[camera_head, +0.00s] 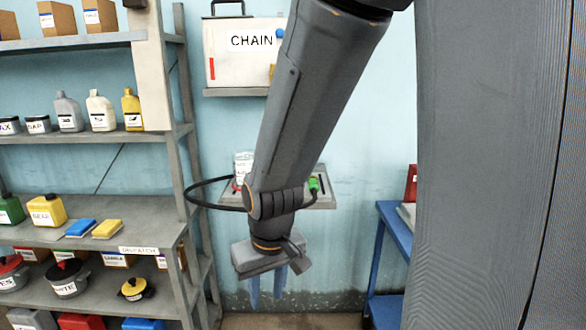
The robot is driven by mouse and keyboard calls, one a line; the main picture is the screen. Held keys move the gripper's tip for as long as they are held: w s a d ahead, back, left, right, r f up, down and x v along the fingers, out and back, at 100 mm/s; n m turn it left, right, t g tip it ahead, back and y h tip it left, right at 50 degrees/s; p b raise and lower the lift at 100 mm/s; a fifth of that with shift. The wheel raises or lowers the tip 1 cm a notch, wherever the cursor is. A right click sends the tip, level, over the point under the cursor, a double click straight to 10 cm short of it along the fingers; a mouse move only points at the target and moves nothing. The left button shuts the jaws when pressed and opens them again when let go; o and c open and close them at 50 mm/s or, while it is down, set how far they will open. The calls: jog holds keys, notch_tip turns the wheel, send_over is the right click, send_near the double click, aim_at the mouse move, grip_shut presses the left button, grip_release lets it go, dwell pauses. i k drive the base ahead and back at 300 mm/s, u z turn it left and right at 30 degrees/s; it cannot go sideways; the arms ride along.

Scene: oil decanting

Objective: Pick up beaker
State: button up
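My gripper (267,287) points down below the arm, with two blue fingers apart and nothing visible between them. It hangs in front of the wall, lower in the picture than the small wall shelf (322,198). A pale, clear-looking vessel (243,166) with a label stands on that shelf, partly hidden behind my arm. It may be the beaker, but I cannot tell for certain. My gripper is apart from it.
A white box marked CHAIN (232,62) sits on an upper wall shelf. A grey rack (112,137) with bottles, tins and boxes fills the left. A blue table (390,222) stands at right, beside a large grey surface (480,170). A black hoop (205,200) shows beside my arm.

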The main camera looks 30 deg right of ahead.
aim_at(243, 159)
jog(key=z, duration=0.5)
jog(key=i, duration=1.1)
jog(key=u, duration=0.4)
